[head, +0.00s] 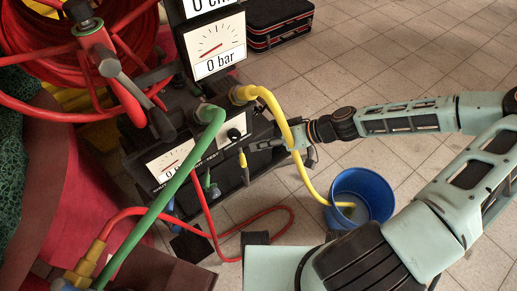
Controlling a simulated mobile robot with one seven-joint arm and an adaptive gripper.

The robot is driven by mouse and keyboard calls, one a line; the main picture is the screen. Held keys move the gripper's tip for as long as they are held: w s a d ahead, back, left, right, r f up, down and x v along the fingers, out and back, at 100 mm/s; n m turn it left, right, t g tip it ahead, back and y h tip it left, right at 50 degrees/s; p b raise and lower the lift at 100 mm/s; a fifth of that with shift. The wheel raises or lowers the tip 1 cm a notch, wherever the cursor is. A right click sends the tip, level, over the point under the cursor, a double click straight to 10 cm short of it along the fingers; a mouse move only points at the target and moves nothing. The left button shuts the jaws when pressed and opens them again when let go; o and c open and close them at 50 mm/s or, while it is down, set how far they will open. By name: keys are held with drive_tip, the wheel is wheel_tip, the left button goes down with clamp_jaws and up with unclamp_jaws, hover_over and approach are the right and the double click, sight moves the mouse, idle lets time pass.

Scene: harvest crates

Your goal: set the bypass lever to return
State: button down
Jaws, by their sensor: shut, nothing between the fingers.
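The dark pump unit (140,172) stands left of centre in the head view, with small gauges on its panel. A short lever with a yellow grip (243,160) is at the panel's right side; I take it for the bypass lever. Its markings are too small to read, so I cannot tell its setting. My gripper (254,147) is shut and empty, reaching in from the right. Its fingertips are close beside the yellow grip; I cannot tell whether they touch it. The yellow hose passes close to my gripper and hides a little of that area.
A green hose (175,182) crosses in front of the panel. A yellow hose (289,134) runs down into a blue bucket (362,196). A red hose (282,209) loops on the tiled floor. A large gauge (217,46) reads "0 bar". A black case (279,22) lies behind.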

drive_tip(key=s+d+r+p, duration=0.2)
drive_tip(key=s+d+r, duration=0.3)
drive_tip(key=shift+s+d+r, duration=0.15)
drive_tip(key=shift+s+r, duration=0.1)
drive_tip(key=shift+s, duration=0.1)
idle(0.4)
